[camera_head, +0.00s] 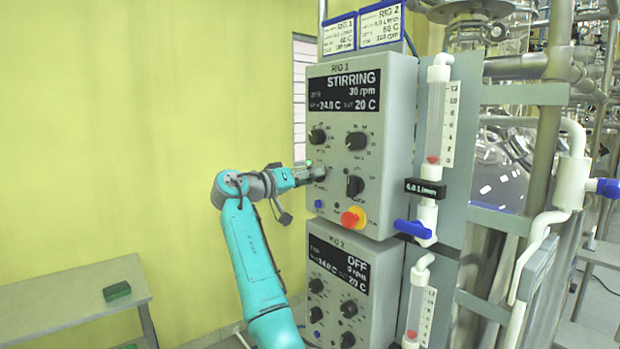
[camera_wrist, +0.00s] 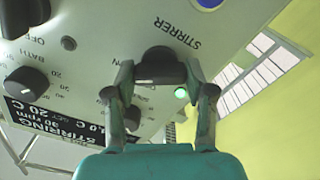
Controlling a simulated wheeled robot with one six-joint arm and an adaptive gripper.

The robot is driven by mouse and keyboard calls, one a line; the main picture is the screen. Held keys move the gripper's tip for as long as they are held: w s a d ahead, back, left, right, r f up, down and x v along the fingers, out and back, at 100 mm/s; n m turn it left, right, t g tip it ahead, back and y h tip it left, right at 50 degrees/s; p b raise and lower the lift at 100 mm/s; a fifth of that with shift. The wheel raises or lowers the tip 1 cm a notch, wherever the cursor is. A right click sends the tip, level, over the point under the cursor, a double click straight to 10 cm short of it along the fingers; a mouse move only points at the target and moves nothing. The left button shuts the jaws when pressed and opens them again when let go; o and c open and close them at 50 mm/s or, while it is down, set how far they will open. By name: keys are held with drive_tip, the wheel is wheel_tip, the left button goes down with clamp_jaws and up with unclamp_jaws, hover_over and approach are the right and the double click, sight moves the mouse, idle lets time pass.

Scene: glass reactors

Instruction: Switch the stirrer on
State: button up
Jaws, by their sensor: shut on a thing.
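The RIG 1 control box (camera_head: 395,130) is grey, and its display (camera_head: 345,90) reads STIRRING, 30 rpm. My gripper (camera_head: 314,174) is at the left part of this box's front. In the wrist view, the black stirrer knob (camera_wrist: 160,66) sits between the two fingers of my gripper (camera_wrist: 158,80), which are shut on its sides. The label STIRRER (camera_wrist: 180,32) is beside it, upside down in this view. A green lamp (camera_wrist: 181,93) next to the knob is lit. In the head view the knob is mostly hidden by my gripper.
Other black knobs (camera_head: 356,141) and a red-and-yellow stop button (camera_head: 353,217) are close by on the panel. The RIG 2 box below has a display (camera_head: 340,266) reading OFF, 0 rpm. A flowmeter (camera_head: 438,115) stands at the right. Free room lies left, above a bench (camera_head: 60,300).

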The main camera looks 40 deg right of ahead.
drive_tip(key=shift+f+m, duration=0.1)
drive_tip(key=shift+m, duration=0.2)
drive_tip(key=o, duration=1.2)
drive_tip(key=shift+c, duration=0.2)
drive_tip(key=shift+a, duration=0.1)
drive_tip(key=a, duration=1.1)
drive_tip(key=shift+s+a, duration=0.2)
drive_tip(key=shift+a, duration=0.2)
